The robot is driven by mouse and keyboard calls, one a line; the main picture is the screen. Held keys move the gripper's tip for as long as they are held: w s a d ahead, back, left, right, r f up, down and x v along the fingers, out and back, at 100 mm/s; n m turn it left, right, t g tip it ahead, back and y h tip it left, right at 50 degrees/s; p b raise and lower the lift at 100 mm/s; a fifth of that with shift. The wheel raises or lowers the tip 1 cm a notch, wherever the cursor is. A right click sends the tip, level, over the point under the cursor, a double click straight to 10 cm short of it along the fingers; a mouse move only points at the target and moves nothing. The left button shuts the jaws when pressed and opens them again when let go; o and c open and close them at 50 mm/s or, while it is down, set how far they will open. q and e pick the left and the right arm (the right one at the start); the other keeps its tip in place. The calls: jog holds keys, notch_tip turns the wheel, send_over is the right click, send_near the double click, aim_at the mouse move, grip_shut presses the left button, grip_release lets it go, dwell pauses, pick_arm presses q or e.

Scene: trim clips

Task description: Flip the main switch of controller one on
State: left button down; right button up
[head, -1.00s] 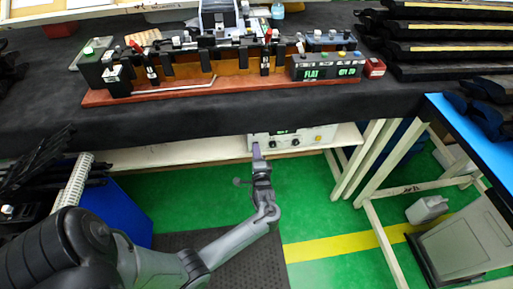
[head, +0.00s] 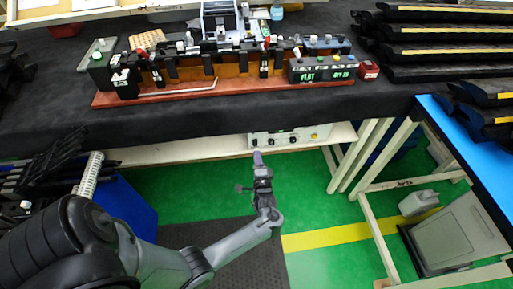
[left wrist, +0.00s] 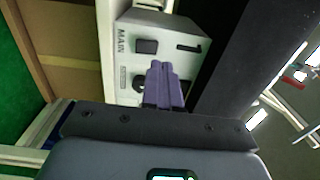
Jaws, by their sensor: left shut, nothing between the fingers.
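A pale controller box (head: 290,137) stands on the shelf under the bench. In the left wrist view the controller's front panel (left wrist: 178,67) appears turned sideways, with the word MAIN beside a dark square switch (left wrist: 146,46). A round dark knob (left wrist: 138,84) is partly hidden by my fingers. My left gripper (head: 257,158) is shut and empty, just in front of the controller's left part. Its purple fingertips (left wrist: 160,66) point at the panel, close to the switch; contact cannot be judged. My right gripper is not in view.
The bench (head: 60,125) overhangs the shelf (head: 180,149). A red-based fixture (head: 180,92) with clamps and a display box (head: 322,70) stands on top. White frame legs (head: 362,155) stand to the right, a blue bin (head: 125,210) to the left. Green floor below is open.

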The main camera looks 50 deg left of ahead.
pick_arm(q)
jog(key=r+p+v, duration=0.1)
jog(key=p+v, duration=0.1)
jog(key=v, duration=0.6)
jog(key=shift+d+r, duration=0.2)
jog(key=shift+r, duration=0.05)
jog(key=shift+s, duration=0.1)
